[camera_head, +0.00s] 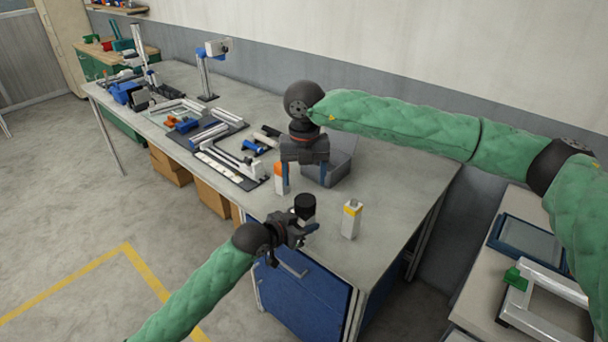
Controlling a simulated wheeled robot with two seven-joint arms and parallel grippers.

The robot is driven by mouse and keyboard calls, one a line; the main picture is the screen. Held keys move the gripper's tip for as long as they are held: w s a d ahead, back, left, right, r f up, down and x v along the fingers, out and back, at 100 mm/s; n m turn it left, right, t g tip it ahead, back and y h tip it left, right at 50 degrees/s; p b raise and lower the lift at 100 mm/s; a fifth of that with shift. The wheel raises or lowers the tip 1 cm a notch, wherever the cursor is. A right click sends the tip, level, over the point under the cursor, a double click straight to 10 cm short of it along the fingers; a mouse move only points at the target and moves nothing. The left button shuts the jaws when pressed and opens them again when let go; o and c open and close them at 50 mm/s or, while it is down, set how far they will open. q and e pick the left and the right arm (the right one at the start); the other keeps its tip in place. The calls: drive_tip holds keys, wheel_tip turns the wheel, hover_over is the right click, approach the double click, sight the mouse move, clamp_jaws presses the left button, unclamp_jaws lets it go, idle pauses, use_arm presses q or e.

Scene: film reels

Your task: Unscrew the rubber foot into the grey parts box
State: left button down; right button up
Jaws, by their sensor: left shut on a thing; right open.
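My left gripper (302,230) is shut around a short upright piece at the table's front edge. A black cylinder (305,203), which looks like the rubber foot, tops this piece, with a pale part below it. The jaws hide the lower part. My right gripper (304,176) is open and empty, pointing down, behind and above the black cylinder and apart from it. The grey parts box (345,168) stands on the table behind my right gripper, which hides part of it. Its inside is only partly visible.
A white bottle with a yellow band (351,221) stands right of my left gripper. An orange-topped white bottle (280,180) stands close to my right gripper's left finger. Black trays with metal profiles (215,135) fill the table further left. The table right of the box is clear.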

sight(304, 200)
drive_tip(key=shift+f, duration=3.95)
drive_tip(key=c, duration=0.9)
drive_tip(key=o, duration=1)
